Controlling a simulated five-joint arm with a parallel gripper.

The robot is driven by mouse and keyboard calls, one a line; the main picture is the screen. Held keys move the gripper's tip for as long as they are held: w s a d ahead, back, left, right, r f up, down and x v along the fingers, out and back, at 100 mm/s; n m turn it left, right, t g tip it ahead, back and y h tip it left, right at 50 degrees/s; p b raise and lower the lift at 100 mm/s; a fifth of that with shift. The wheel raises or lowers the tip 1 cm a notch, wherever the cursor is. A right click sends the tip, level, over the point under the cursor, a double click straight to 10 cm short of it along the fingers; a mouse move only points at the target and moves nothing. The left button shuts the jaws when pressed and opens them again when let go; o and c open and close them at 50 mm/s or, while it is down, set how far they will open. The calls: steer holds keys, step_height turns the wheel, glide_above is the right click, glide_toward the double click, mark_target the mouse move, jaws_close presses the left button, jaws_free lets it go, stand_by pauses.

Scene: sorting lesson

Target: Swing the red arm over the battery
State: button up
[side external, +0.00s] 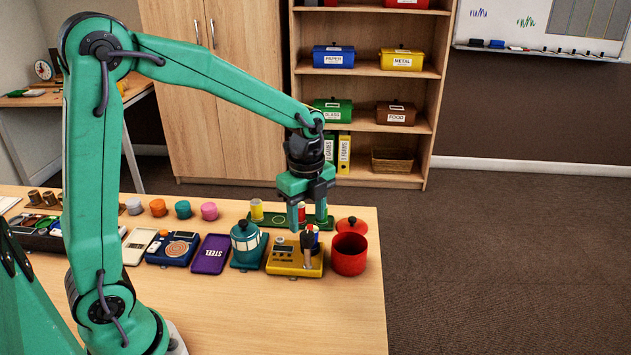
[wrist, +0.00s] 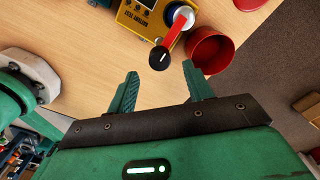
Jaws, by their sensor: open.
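A yellow battery tester (side external: 283,264) stands on the table, and its body also shows at the top of the wrist view (wrist: 136,16). A round, pale-topped piece with a blue side (wrist: 182,16), which looks like the battery, is at its right edge. The red arm (wrist: 174,38) slants from that piece down to a black knob (wrist: 159,58); I cannot tell whether it crosses over the top. In the side view the knob (side external: 307,239) hides much of this. My gripper (wrist: 160,69) is open and empty, its fingertips on either side of the knob's near end, apart from it.
A red pot (side external: 349,259) stands close to the tester's right, with a red lid (side external: 352,225) behind it. A green tray (side external: 268,221) with small cylinders lies behind. A teal lidded pot (side external: 246,243) is on the left. The table's front is clear.

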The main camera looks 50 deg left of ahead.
mark_target(307, 234)
steer(key=shift+r, duration=1.75)
steer(key=shift+s+r+n, duration=0.3)
steer(key=s+r+n+t, duration=0.2)
steer(key=s+r+n, duration=0.1)
steer(key=s+n, duration=0.5)
steer(key=s+r+n+t, duration=0.3)
steer(key=s+n, duration=0.5)
steer(key=n, duration=0.1)
steer(key=shift+n+t, duration=0.3)
steer(key=shift+c, duration=0.2)
